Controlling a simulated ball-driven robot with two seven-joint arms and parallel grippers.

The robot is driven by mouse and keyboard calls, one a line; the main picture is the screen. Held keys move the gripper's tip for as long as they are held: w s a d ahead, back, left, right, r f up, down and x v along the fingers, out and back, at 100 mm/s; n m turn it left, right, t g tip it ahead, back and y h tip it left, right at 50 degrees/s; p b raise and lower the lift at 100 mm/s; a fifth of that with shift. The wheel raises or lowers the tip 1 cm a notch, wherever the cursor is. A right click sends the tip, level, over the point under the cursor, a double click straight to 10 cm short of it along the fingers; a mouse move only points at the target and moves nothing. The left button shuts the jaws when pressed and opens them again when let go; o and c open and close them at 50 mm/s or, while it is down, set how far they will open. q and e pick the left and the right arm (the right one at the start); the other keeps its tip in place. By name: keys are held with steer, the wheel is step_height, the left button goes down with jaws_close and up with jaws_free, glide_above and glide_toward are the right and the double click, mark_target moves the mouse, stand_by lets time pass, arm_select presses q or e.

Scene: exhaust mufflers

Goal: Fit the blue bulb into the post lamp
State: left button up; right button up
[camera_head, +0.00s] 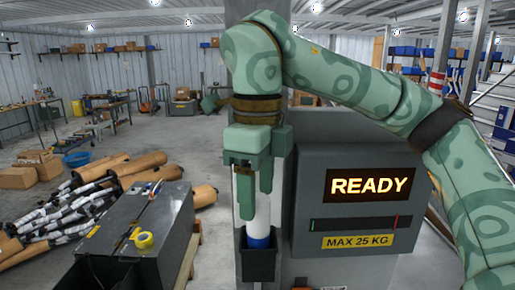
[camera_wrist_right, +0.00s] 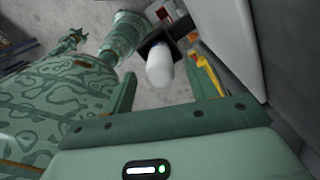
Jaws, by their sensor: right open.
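My right gripper (camera_head: 256,196) is open and points down in the head view. A white tube with a blue lower end (camera_head: 257,222), which looks like the blue bulb, stands upright between and below its fingers. The blue end sits at the mouth of a dark square holder (camera_head: 257,265); how deep it goes is hidden. In the right wrist view the tube's rounded white end (camera_wrist_right: 158,68) shows between the open fingers, with a gap on each side. I cannot make out which part is the post lamp.
A grey panel with a READY display (camera_head: 369,187) stands close right of the gripper. Open floor shows beyond.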

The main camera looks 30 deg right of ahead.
step_height(320, 180, up, 16)
steer(key=p, duration=0.3)
steer(key=shift+r, duration=0.15)
stand_by(0.5)
